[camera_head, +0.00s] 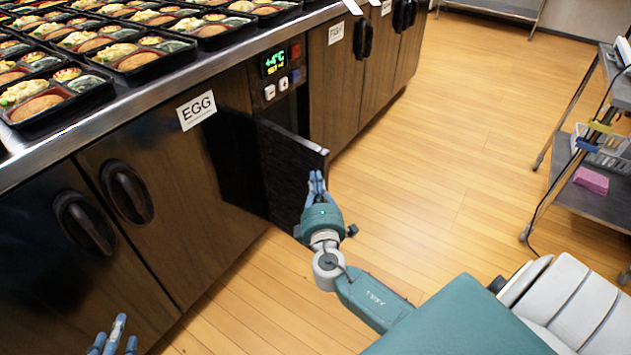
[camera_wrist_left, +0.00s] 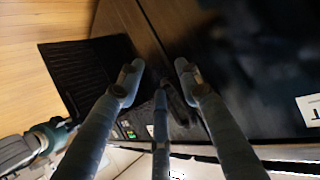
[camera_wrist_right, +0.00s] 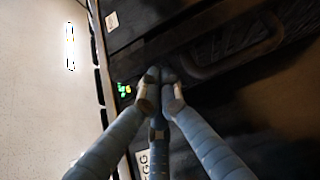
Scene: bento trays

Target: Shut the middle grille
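The middle grille (camera_head: 290,172) is a dark panel under the green-lit display. It stands swung open, jutting out from the cabinet front over the floor. It also shows as a dark slatted panel in the left wrist view (camera_wrist_left: 82,72). My right gripper (camera_head: 317,180) is at the grille's free outer edge with its fingers together and nothing visible between them. Whether it touches the grille I cannot tell. In the right wrist view the fingertips (camera_wrist_right: 160,78) meet. My left gripper (camera_head: 113,335) is low at the bottom left, away from the grille; its fingers (camera_wrist_left: 158,72) are spread and empty.
Wooden cabinet doors with dark handles (camera_head: 128,192) flank the grille. The display panel (camera_head: 274,62) is above it. Bento trays (camera_head: 140,72) cover the counter. A metal cart (camera_head: 600,205) stands at the right. The wooden floor (camera_head: 465,120) between is clear.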

